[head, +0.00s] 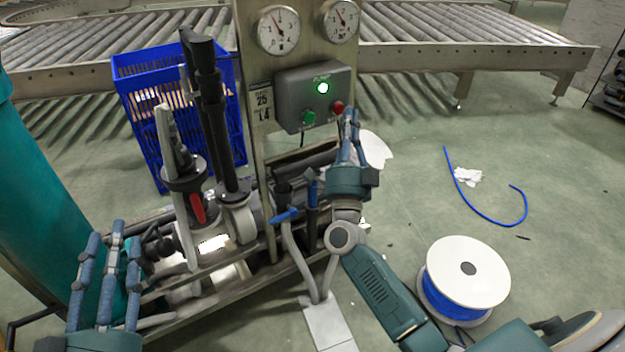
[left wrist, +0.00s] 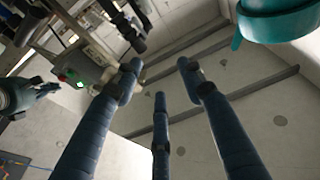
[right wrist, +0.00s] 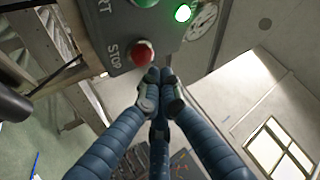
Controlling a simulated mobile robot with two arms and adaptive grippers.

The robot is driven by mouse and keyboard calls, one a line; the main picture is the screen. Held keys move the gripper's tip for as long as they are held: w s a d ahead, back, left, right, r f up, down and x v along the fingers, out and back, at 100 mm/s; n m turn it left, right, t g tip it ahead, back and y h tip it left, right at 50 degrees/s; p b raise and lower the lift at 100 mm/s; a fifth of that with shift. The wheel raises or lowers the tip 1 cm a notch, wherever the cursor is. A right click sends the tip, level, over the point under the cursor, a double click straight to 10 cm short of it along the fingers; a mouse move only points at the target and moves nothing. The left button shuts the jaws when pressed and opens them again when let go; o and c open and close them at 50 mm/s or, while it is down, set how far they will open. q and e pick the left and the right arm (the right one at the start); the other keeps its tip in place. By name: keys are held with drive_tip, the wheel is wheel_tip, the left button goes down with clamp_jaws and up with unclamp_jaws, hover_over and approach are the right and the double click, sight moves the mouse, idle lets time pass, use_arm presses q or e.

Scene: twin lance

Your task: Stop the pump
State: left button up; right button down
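The grey pump control box (head: 300,90) is mounted on a steel post, with a lit green lamp (head: 323,88), a green start button (head: 308,118) and a red stop button (head: 338,107). In the right wrist view the red button (right wrist: 142,53) sits beside the word STOP, and the lamp (right wrist: 183,13) glows green. My right gripper (head: 351,115) has its fingers drawn together and empty, with the tips just beside the red button; I cannot tell whether they touch it. My left gripper (head: 112,238) is open and empty at lower left, away from the box.
Two gauges (head: 278,30) are above the box. A teal tank (head: 35,180) is at far left. A cable spool (head: 468,270) and blue hose (head: 480,215) lie on the floor at right.

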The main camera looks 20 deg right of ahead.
use_arm(q)
drive_tip(key=shift+s+d+r+t+h, duration=0.15)
drive_tip(key=shift+r+t, duration=0.1)
drive_tip(key=shift+r, duration=0.4)
drive_tip(key=shift+s+d+r+t+h, duration=0.15)
drive_tip(key=shift+r+t, duration=0.1)
drive_tip(key=shift+r, duration=0.4)
use_arm(e)
drive_tip(key=shift+w+a, duration=0.25)
drive_tip(key=shift+w, duration=0.4)
use_arm(q)
drive_tip(key=shift+a, duration=0.1)
drive_tip(key=f, duration=0.1)
drive_tip(key=f+g, duration=0.1)
drive_tip(key=f, duration=0.1)
drive_tip(key=shift+w+a+f, duration=0.2)
drive_tip(key=shift+w, duration=0.2)
use_arm(e)
drive_tip(key=shift+s+a, duration=0.1)
drive_tip(key=shift+s, duration=0.2)
use_arm(q)
drive_tip(key=shift+g+y, duration=0.3)
drive_tip(key=shift+y, duration=0.1)
use_arm(e)
drive_tip(key=shift+s, duration=0.1)
